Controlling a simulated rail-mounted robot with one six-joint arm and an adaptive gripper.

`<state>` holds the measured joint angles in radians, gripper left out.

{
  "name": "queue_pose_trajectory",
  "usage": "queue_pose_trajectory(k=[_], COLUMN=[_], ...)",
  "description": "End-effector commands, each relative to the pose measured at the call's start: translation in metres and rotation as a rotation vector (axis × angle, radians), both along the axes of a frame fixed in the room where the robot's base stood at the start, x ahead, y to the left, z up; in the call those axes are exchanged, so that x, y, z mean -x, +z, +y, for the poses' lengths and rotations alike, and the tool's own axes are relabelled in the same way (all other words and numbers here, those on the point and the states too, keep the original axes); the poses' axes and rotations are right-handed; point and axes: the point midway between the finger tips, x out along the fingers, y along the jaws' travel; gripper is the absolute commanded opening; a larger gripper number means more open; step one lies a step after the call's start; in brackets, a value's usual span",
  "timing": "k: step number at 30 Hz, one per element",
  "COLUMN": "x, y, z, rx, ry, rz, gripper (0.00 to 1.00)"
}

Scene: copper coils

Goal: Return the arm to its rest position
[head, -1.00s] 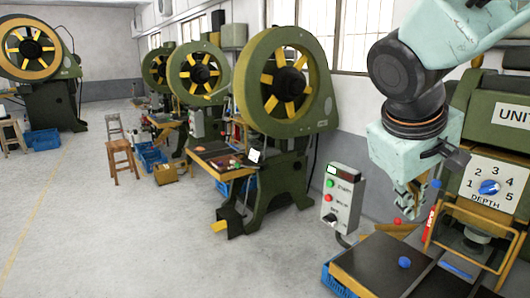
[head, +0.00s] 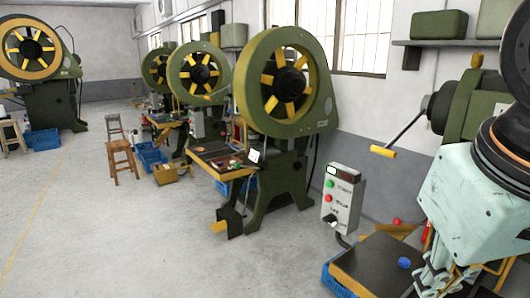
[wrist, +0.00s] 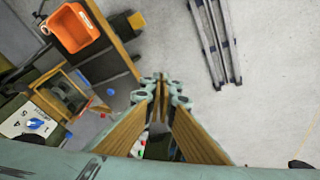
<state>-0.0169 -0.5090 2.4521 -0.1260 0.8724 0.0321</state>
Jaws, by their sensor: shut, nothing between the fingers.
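My gripper (head: 436,282) is at the lower right of the head view, hanging down over the right part of the dark bench, with its pale green wrist housing above it. The fingertips are partly cut off by the frame's bottom edge there. In the wrist view my gripper (wrist: 160,82) points away from the camera, its wood-coloured fingers meeting at the tips. It is shut and nothing shows between the fingers. My wrist and arm hide most of the nearest press in the head view.
A control box (head: 342,197) stands left of the dark bench (head: 372,262), which carries a blue ball (head: 404,262). A crank with a yellow grip (head: 383,152) sticks out behind. The wrist view shows an orange bin (wrist: 73,28), a depth dial (wrist: 37,125) and open floor (wrist: 270,100).

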Motion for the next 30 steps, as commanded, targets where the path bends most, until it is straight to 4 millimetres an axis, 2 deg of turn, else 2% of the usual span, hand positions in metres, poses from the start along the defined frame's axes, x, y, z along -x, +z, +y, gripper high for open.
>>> queue_pose_trajectory(k=[4,10,30], x=[0.022,0.039,0.043], y=[-0.003,-0.006,-0.007], z=[0.012,0.024,0.027], rx=[-0.05,-0.095,-0.107], ry=[-0.016,-0.029,-0.031], rz=[-0.008,-0.013,-0.014], gripper=[0.0,0.0,0.0])
